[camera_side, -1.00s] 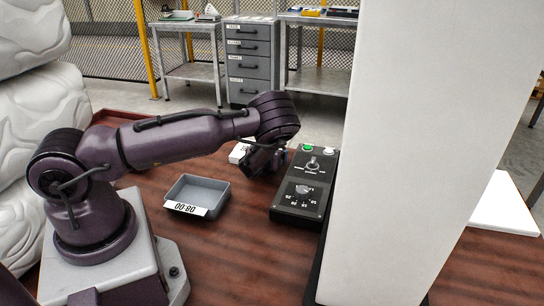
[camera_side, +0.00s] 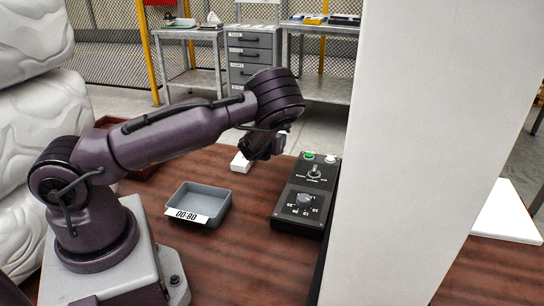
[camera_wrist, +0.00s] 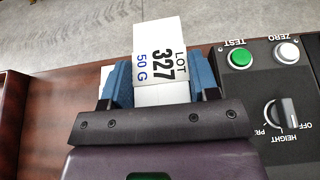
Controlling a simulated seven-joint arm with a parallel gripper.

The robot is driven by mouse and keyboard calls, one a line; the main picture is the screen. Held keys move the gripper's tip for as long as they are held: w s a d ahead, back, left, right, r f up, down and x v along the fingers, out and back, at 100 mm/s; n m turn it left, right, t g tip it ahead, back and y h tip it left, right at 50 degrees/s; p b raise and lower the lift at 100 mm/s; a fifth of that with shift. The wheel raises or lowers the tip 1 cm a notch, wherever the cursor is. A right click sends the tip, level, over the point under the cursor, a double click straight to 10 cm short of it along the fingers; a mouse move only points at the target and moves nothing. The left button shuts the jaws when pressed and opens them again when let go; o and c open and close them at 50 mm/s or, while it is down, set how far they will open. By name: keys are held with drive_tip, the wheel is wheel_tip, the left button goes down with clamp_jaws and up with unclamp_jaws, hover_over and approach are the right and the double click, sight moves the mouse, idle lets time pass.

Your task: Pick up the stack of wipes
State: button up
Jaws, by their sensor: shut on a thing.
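My gripper (camera_wrist: 163,88) is shut on the white stack of wipes (camera_wrist: 160,96), with one blue finger on each side of it in the wrist view. A white label reading "LOT 327 50 G" shows at the far end of the stack. In the side view my gripper (camera_side: 262,148) hangs above the far part of the brown table, left of the black control box. There my wrist mostly hides the stack; only a small pale patch shows at its right.
A white block (camera_side: 240,162) lies on the table just left of my gripper. A grey tray (camera_side: 199,205) labelled "00-80" stands nearer the front. The black control box (camera_side: 307,195) has green and white buttons and knobs. A tall white column (camera_side: 420,150) stands at right.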

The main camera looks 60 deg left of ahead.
wheel_tip(320, 180, up, 20)
hover_over(272, 171)
drive_tip(key=shift+a+r, duration=0.1)
drive_tip(key=shift+r, duration=0.05)
wheel_tip(272, 171, down, 28)
idle(0.9)
